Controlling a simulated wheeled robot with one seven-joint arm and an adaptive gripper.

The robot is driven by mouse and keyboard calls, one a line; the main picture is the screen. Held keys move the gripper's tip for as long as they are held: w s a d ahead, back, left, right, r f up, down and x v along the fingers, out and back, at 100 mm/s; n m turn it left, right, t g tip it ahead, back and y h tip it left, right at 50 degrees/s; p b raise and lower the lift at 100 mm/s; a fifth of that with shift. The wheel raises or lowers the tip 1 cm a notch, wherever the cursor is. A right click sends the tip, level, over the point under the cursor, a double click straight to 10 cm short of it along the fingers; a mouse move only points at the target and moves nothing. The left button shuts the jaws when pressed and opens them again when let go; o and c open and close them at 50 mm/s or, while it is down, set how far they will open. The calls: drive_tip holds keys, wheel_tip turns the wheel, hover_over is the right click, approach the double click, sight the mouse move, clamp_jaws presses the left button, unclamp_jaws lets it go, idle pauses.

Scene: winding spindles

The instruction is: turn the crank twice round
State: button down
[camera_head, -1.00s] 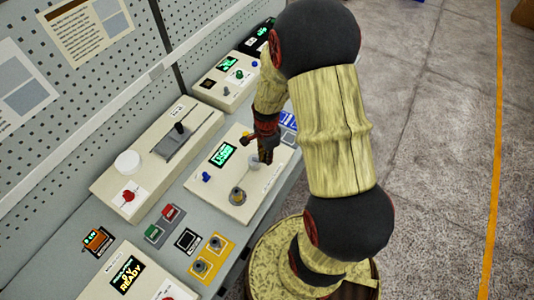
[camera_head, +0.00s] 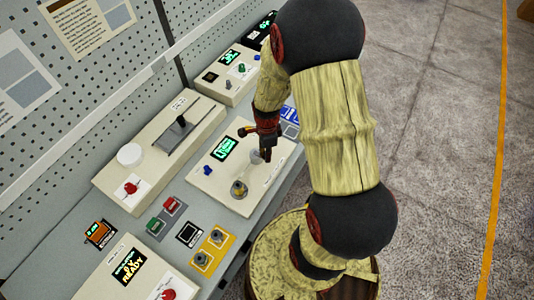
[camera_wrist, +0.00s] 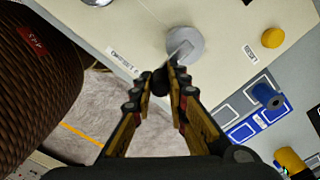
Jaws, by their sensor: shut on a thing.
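The crank (camera_wrist: 186,44) is a grey round hub with a short pale arm on a cream panel (camera_wrist: 225,20). In the head view its hub (camera_head: 255,157) sits on the middle panel, partly behind my gripper (camera_head: 266,152). In the wrist view my gripper (camera_wrist: 164,78) has its fingertips together at the outer end of the crank arm.
A slider box (camera_head: 160,140) stands to the left. Blue and yellow spools lie by the panel in the wrist view.

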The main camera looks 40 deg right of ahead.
drive_tip(key=c, duration=1.7)
unclamp_jaws()
drive_tip(key=shift+c, duration=0.2)
drive_tip(key=shift+r, duration=0.1)
wheel_tip(320, 180, up, 12)
drive_tip(key=shift+f, duration=0.1)
